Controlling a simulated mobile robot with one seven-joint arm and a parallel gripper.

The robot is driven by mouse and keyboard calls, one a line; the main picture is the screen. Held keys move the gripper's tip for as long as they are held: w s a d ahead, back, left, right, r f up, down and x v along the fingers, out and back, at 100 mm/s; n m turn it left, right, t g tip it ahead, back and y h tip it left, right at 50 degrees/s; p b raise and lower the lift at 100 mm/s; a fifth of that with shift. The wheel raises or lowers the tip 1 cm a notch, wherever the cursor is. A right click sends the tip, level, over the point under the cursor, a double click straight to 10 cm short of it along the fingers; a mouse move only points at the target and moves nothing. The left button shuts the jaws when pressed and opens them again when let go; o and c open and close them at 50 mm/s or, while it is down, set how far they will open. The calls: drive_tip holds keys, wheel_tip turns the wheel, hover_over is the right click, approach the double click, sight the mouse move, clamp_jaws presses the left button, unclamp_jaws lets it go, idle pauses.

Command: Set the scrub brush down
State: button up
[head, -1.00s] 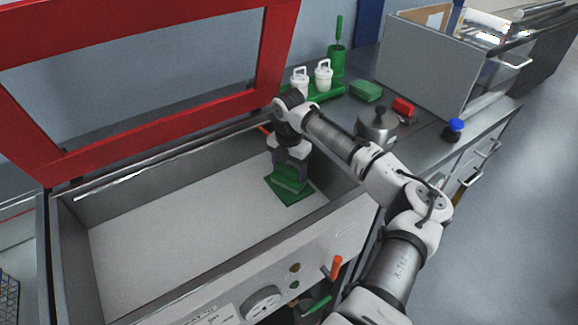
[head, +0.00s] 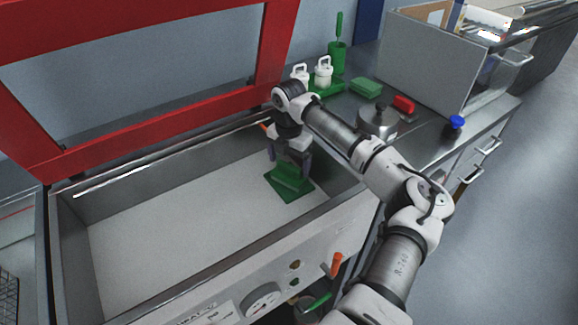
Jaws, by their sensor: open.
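The green scrub brush (head: 290,185) rests on the white floor of the open basin (head: 180,225), near its right end, with its flat base down and its raised handle up. My gripper (head: 289,161) is just above the brush, pointing down, with its fingers spread on either side of the handle. It is open, and the brush stands free below it. The top of the handle is partly hidden by the gripper.
The red-framed lid (head: 160,110) stands raised behind the basin. On the counter to the right are white-lidded containers (head: 323,72), a green sponge (head: 366,88), a red-handled item (head: 403,103) and a metal pot (head: 377,122). The basin's left and middle are clear.

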sight(288, 166)
wheel_tip(288, 166, up, 10)
drive_tip(key=b, duration=0.2)
drive_tip(key=shift+r, duration=0.15)
drive_tip(key=shift+a, duration=0.1)
idle(0.4)
